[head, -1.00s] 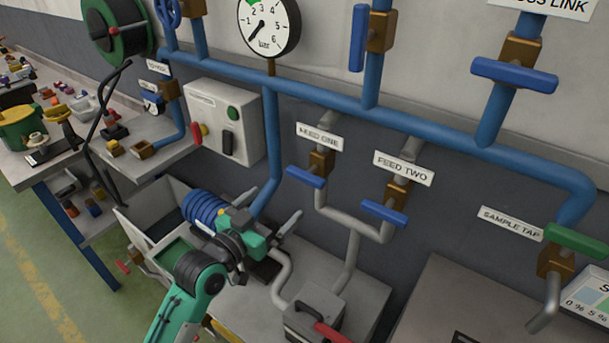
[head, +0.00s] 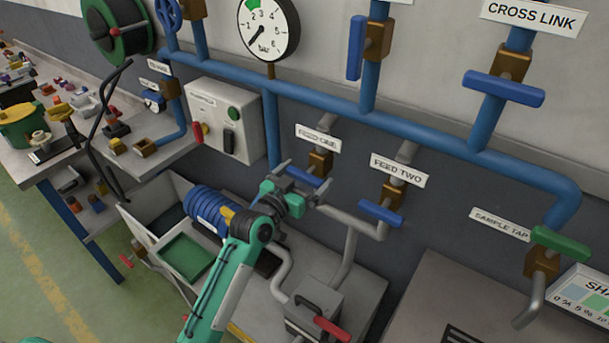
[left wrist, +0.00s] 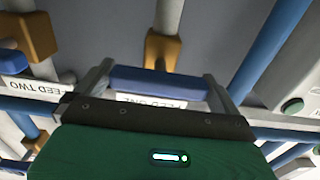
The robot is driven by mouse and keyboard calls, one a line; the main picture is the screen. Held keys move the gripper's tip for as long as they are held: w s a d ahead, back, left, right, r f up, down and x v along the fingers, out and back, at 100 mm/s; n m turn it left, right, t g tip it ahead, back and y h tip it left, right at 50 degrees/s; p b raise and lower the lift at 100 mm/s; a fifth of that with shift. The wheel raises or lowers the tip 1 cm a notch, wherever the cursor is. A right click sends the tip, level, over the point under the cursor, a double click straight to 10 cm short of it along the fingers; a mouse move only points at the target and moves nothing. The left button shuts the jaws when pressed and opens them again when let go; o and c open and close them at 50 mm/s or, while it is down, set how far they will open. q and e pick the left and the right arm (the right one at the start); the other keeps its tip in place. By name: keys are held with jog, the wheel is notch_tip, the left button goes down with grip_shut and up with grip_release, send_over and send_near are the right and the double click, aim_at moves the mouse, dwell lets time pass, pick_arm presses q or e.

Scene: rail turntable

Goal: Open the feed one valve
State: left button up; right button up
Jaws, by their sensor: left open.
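The feed one valve has a brass body (head: 320,164) and a blue bar handle (head: 308,178) set crosswise to its pipe, below the FEED ONE label (head: 317,138). My left gripper (head: 301,180) is at this handle. In the left wrist view the blue handle (left wrist: 160,81) lies lengthwise between the two open fingers, one near each end. The brass body (left wrist: 162,48) shows beyond it. I cannot tell whether the fingers touch the handle. My right gripper is not in view.
The feed two valve's blue handle (head: 381,213) is close on the right. A pressure gauge (head: 268,28) and blue main pipe (head: 330,97) are above. The sample tap (head: 541,262) is far right.

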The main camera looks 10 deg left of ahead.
pick_arm(q)
jog(key=c, duration=0.6)
